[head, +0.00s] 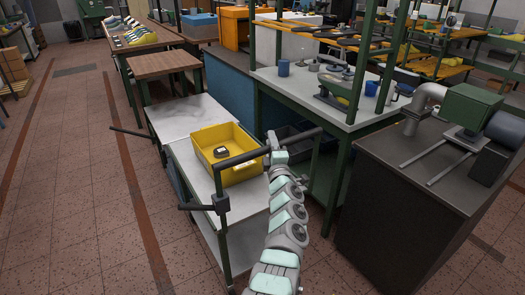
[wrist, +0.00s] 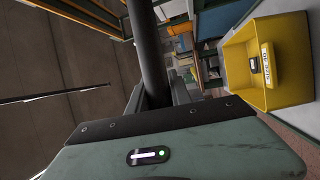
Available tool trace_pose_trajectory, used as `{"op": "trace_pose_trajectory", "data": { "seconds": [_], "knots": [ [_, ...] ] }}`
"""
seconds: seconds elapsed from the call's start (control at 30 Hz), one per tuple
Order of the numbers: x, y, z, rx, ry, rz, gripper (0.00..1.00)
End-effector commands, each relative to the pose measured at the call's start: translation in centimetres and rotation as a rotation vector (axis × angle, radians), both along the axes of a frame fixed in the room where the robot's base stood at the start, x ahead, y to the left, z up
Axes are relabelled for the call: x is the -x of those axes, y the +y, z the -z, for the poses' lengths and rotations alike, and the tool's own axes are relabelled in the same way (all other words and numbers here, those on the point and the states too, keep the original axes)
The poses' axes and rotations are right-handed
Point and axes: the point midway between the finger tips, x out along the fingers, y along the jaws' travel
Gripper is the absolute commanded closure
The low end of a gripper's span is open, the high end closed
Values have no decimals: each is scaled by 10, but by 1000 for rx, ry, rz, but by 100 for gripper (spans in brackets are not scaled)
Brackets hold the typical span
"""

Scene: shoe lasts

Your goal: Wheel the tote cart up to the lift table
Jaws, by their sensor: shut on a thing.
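The tote cart (head: 192,178) has a pale top, a green frame and a dark push handle (head: 240,157) at its near end. A yellow tote (head: 206,136) with a small dark labelled item inside sits on it; the tote also shows in the wrist view (wrist: 281,98). A low pale-topped table (head: 186,114), apparently the lift table, stands just beyond the cart's far end. Their edges look very close; I cannot tell whether they touch. My gripper (head: 278,157) is shut on the handle bar, which runs up from the jaws in the wrist view (wrist: 150,55).
A green-framed workbench (head: 315,97) with dark bins below stands to the cart's right. A dark cabinet (head: 415,160) carrying a machine is at right. A wooden-topped table (head: 165,63) stands beyond the lift table. Open tiled floor (head: 75,190) lies to the left.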

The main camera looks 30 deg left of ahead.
Motion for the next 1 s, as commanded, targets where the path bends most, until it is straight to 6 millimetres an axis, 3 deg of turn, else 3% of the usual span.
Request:
{"op": "trace_pose_trajectory", "data": {
  "seconds": [0.47, 0.5, 0.73, 1.0],
  "knots": [
    [-2, 1, 10, 11, 12, 5, 100],
    [-2, 1, 10, 11, 13, 4, 71],
    [-2, 1, 7, 7, 8, 3, 53],
    [-2, 0, 4, 5, 5, 4, 53]
  ]
}}
